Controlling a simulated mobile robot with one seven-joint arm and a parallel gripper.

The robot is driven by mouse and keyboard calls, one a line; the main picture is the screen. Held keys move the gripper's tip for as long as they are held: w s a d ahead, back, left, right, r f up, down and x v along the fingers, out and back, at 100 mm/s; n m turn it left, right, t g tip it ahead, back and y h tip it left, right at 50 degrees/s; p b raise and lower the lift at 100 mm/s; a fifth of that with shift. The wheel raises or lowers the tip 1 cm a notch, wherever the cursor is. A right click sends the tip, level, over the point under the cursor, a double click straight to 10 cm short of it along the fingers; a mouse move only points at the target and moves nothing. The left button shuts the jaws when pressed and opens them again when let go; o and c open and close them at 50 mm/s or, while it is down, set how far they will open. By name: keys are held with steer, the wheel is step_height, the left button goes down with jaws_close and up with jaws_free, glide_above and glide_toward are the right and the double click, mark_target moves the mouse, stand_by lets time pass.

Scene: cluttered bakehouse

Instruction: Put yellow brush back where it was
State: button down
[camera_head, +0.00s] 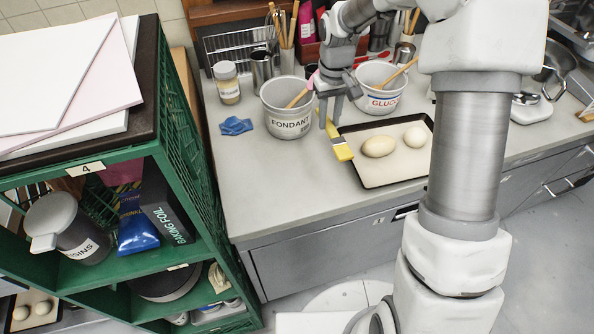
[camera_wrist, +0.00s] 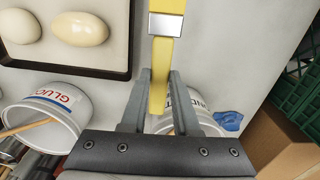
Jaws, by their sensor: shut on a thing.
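The yellow brush (camera_head: 342,148) hangs from my gripper (camera_head: 329,113) above the counter, between the fondant bucket and the dark-rimmed tray. In the wrist view my gripper (camera_wrist: 160,78) is shut on the brush's yellow handle (camera_wrist: 166,55), with a finger on each side. A metal band shows on the brush at the top of that view, and its far end is cut off. The fondant bucket (camera_head: 289,125) stands just left of my gripper and holds a wooden-handled tool. I cannot tell whether the brush touches the counter.
The tray (camera_head: 385,184) holds two pale dough pieces. The glucose bucket (camera_head: 385,102) stands behind it. A green shelf rack (camera_head: 190,130) borders the counter. The front left counter is clear.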

glide_above(295, 173)
step_height(295, 173, down, 6)
steer(key=shift+f, duration=2.05)
steer(key=shift+f, duration=0.2)
steer(key=c, duration=0.7)
jaws_free()
steer(key=shift+r, duration=0.1)
steer(key=shift+o, duration=0.2)
steer(key=shift+r, duration=0.1)
